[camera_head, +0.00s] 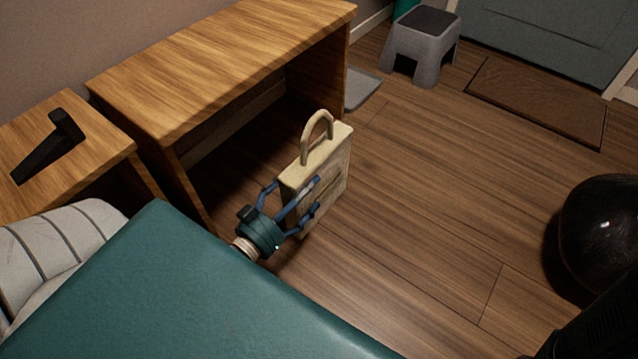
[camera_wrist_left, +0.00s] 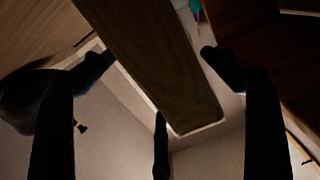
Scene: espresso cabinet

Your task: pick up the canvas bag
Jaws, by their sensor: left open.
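The canvas bag (camera_head: 338,168), a pale beige upright bag with a looped handle on top, stands on the wooden floor beside the open side of a wooden cabinet. My left gripper (camera_head: 300,192) is open at the bag's near end, with its blue fingers spread along the bag's sides. Whether the fingers touch it is not clear. In the left wrist view the bag shows as a dark brownish slab (camera_wrist_left: 160,65) between the spread fingertips (camera_wrist_left: 160,75). The lower near part of the bag is partly hidden by the gripper. My right gripper is not in view.
The wooden cabinet (camera_head: 215,70) stands left of the bag, with a black handle-shaped object (camera_head: 50,145) on the lower unit. A grey step stool (camera_head: 421,48) and brown mat (camera_head: 540,98) lie beyond. A glossy dark round object (camera_head: 605,225) is at right. Floor between is clear.

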